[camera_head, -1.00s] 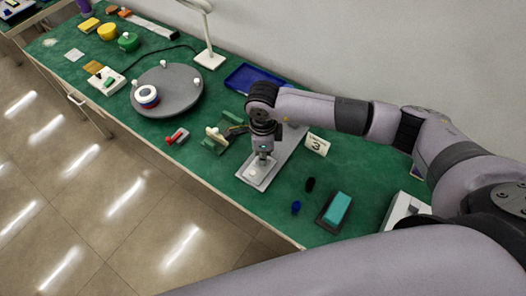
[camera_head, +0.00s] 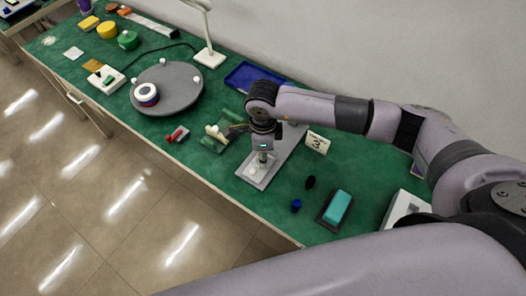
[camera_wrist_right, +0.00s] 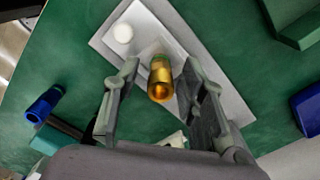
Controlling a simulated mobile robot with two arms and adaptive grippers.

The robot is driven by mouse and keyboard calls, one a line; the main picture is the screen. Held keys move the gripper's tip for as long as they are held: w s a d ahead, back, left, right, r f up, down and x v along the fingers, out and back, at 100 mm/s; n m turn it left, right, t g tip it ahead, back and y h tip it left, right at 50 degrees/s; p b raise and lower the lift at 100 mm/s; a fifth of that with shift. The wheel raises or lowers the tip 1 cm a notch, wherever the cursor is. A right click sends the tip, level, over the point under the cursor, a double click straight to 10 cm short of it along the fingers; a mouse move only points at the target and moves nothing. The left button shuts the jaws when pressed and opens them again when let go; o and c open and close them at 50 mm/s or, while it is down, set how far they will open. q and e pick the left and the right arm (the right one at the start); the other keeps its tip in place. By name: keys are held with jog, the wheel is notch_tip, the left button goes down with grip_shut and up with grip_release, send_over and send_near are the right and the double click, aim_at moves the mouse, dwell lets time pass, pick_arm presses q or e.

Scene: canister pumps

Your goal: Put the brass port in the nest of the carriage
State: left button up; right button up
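The brass port (camera_wrist_right: 160,80) is a gold cylinder with a greenish far end, between the fingers of my right gripper (camera_wrist_right: 160,70) in the right wrist view. Gaps show on both sides of it, so the gripper is open around it without gripping. In the head view my right gripper (camera_head: 262,160) points down over a pale grey plate (camera_head: 251,179), which also shows in the right wrist view (camera_wrist_right: 235,103). A white round piece (camera_wrist_right: 123,33) is on the plate. I cannot tell which part is the carriage's nest, or whether the port rests in it. My left gripper is out of view.
Left of the plate are a green fixture (camera_head: 214,145), a red part (camera_head: 177,135) and a round grey turntable (camera_head: 185,95). A blue tray (camera_head: 250,77) lies behind. A blue cylinder (camera_head: 296,205) and a teal block (camera_head: 337,207) stand to the right.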

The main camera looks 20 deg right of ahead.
notch_tip(320, 180, up, 11)
jog(key=b, duration=0.3)
jog(key=shift+r, duration=0.65)
